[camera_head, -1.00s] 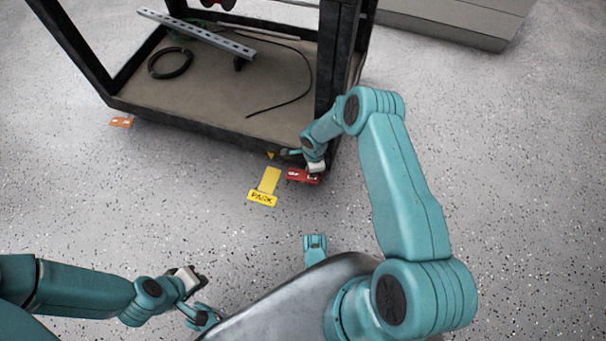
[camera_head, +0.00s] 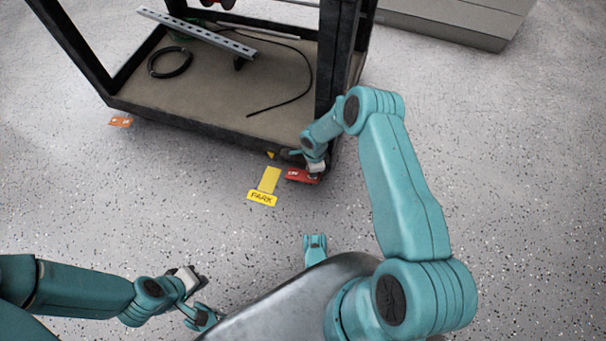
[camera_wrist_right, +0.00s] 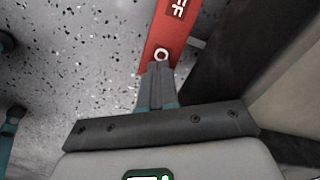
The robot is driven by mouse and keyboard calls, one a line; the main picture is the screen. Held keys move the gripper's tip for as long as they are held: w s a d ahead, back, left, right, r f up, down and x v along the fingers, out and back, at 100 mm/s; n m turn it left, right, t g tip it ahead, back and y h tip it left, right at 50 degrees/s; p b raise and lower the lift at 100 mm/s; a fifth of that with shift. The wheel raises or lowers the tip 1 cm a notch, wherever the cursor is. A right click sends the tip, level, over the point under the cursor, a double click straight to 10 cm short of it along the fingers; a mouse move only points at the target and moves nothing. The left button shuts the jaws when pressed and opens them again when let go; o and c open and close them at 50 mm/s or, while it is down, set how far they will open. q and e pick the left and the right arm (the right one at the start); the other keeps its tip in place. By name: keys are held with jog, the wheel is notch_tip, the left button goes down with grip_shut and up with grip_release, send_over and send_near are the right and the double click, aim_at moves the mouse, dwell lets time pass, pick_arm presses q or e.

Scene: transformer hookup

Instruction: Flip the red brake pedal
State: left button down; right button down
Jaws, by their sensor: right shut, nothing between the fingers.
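The red brake pedal (camera_head: 298,176) sticks out at the near right corner of the cart, low above the floor. My right gripper (camera_head: 314,174) is at the pedal's right end. In the wrist view its shut fingers (camera_wrist_right: 160,70) meet the pedal's end beside the ring, with nothing between them; I cannot tell whether they touch it. My left gripper (camera_head: 203,281) is low at the left, far from the pedal; its finger opening is unclear.
A yellow PARK plate (camera_head: 262,196) lies just left of the red pedal. An orange pedal (camera_head: 121,122) is at the cart's left corner. The dark cart frame (camera_head: 215,129) carries a metal rail (camera_head: 195,33) and black cable (camera_head: 170,64). The speckled floor around is clear.

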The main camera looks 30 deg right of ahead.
jog(key=shift+f+b, duration=0.3)
jog(key=shift+f, duration=0.05)
notch_tip(320, 180, up, 7)
jog(key=p, duration=0.5)
dwell(0.4)
dwell(0.4)
